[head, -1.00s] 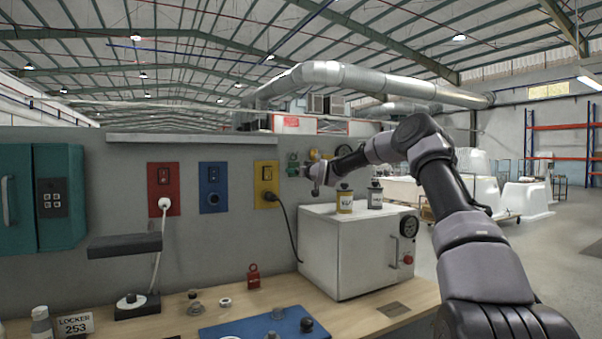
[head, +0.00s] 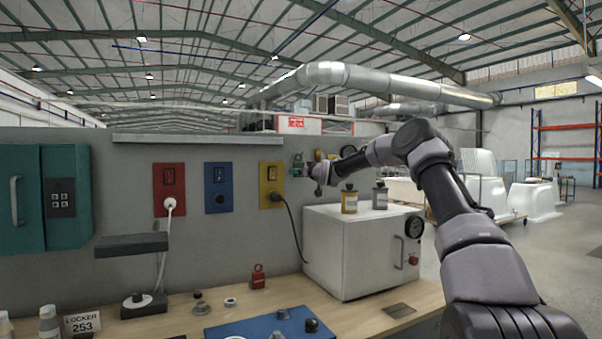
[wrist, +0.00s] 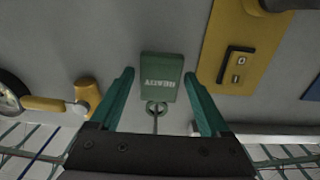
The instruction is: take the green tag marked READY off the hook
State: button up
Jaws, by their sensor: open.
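The green tag (wrist: 162,78) shows in the wrist view with its READY lettering upside down. Its round eyelet hangs at a thin hook (wrist: 155,122) on the grey wall. My gripper (wrist: 161,74) is open, with one teal finger on each side of the tag. Gaps show between the fingers and the tag, and nothing is gripped. In the head view the tag is a small green patch (head: 297,165) on the wall, left of my gripper (head: 306,170), which is too small there to show its fingers clearly.
A yellow switch plate (head: 271,185) is close left of the tag. Yellow valve-like fittings (wrist: 85,97) and a gauge (wrist: 10,98) are on its other side. A white oven-like box (head: 350,255) with two bottles on top stands below my arm.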

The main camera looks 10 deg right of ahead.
jog(key=c, duration=1.2)
jog(key=shift+r, duration=0.4)
jog(key=shift+r, duration=0.65)
jog(key=shift+r, duration=0.1)
jog(key=shift+s, duration=0.1)
jog(key=shift+v, duration=3.7)
